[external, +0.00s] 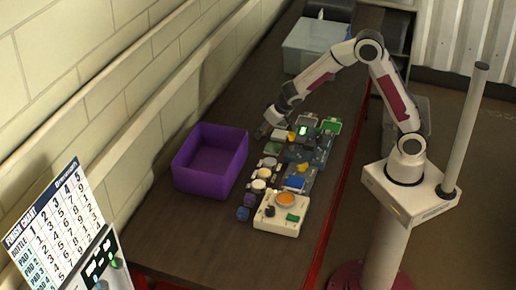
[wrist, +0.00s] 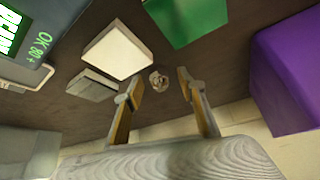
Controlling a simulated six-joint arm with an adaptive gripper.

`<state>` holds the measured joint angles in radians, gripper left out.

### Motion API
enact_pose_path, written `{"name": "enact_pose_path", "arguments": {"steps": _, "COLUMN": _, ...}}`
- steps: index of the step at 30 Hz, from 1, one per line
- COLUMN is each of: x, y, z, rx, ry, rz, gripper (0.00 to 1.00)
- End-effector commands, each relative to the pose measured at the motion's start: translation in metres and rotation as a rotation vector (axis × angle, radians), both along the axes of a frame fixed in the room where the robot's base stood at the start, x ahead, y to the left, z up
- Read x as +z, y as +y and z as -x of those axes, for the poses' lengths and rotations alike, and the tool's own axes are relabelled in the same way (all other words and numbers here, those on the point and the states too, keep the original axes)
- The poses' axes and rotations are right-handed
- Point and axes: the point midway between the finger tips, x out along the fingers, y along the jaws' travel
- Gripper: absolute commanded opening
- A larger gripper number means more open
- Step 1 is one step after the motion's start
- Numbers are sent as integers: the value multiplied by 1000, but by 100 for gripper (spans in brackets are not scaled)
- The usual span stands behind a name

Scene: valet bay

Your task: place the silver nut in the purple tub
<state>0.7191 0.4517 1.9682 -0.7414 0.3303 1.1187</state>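My gripper (external: 265,130) is low over the table, beyond and to the right of the purple tub (external: 200,187). In the wrist view my gripper (wrist: 160,86) is open, with its two fingers apart. The small silver nut (wrist: 158,80) lies on the dark tabletop, seen between and just past the fingertips, with no visible contact. I cannot make out the nut in the external view. The purple tub also shows at the right of the wrist view (wrist: 285,72). It stands upright, and the part of its inside that shows looks empty.
A cream box with an orange disc (external: 285,198) and several small devices stand right of the tub. In the wrist view, a white square pad (wrist: 117,48) and a green piece (wrist: 200,18) are near the nut. The wall runs along the left.

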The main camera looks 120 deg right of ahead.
Motion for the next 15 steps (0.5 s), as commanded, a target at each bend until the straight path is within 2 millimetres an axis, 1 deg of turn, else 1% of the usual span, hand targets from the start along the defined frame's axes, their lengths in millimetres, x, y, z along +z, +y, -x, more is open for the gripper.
{"name": "enact_pose_path", "arguments": {"steps": 7, "x": 0, "y": 0, "z": 0, "rx": 0, "ry": 0, "rz": 0, "gripper": 40}}
{"name": "enact_pose_path", "arguments": {"steps": 8, "x": 0, "y": 0, "z": 0, "rx": 0, "ry": 0, "rz": 0, "gripper": 32}}
{"name": "enact_pose_path", "arguments": {"steps": 9, "x": 0, "y": 0, "z": 0, "rx": 0, "ry": 0, "rz": 0, "gripper": 22}}
{"name": "enact_pose_path", "arguments": {"steps": 11, "x": 0, "y": 0, "z": 0, "rx": 0, "ry": 0, "rz": 0, "gripper": 6}}
{"name": "enact_pose_path", "arguments": {"steps": 12, "x": 0, "y": 0, "z": 0, "rx": 0, "ry": 0, "rz": 0, "gripper": 0}}
{"name": "enact_pose_path", "arguments": {"steps": 15, "x": 0, "y": 0, "z": 0, "rx": 0, "ry": 0, "rz": 0, "gripper": 0}}
